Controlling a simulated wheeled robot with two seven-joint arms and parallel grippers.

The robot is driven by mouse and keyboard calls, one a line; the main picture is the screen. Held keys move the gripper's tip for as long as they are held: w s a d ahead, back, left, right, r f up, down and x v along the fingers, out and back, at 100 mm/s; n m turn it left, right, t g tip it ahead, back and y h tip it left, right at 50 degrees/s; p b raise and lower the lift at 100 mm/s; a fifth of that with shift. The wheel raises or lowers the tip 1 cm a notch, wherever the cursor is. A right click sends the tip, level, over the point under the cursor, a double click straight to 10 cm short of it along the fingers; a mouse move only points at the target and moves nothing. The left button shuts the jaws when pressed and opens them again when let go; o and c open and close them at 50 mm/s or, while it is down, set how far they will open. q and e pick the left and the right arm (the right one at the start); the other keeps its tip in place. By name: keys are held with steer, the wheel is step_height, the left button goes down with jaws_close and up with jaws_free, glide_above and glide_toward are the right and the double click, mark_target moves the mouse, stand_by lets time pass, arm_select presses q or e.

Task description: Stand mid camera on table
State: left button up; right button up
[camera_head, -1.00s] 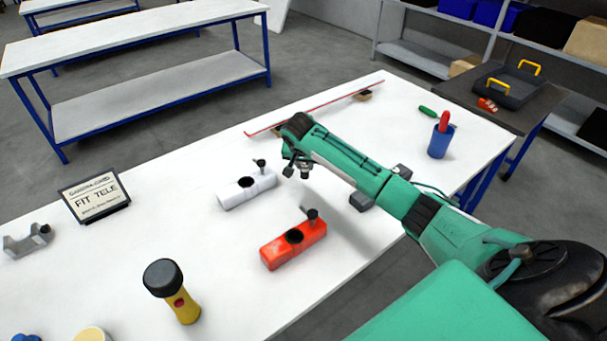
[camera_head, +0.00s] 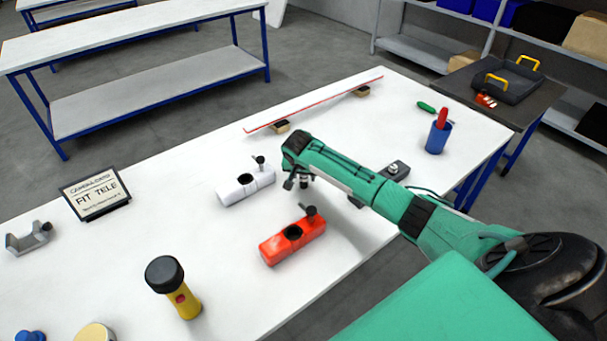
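A yellow cylinder with a black cap and a red spot (camera_head: 175,288) stands upright at the front left of the white table (camera_head: 130,240). Nothing visible marks which object is the mid camera. A white block with a round dark hole and a small knob (camera_head: 233,190) lies mid-table. A similar red block (camera_head: 285,246) lies nearer. My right gripper (camera_head: 297,184) points down over the table, right of the white block and beyond the red one. Its fingers are small and dark; I cannot tell whether they are open or hold anything. My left gripper is out of view.
A sign reading FIT TELE (camera_head: 95,196) and a grey bracket (camera_head: 28,238) are at the left. Blue and cream round tops show at the bottom left edge. A long red-edged strip (camera_head: 318,103) lies along the back. A blue cup (camera_head: 438,138) stands at the right.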

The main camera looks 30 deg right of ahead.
steer(key=b+v, duration=0.2)
steer(key=v, duration=1)
steer(key=shift+r, duration=0.15)
stand_by(0.4)
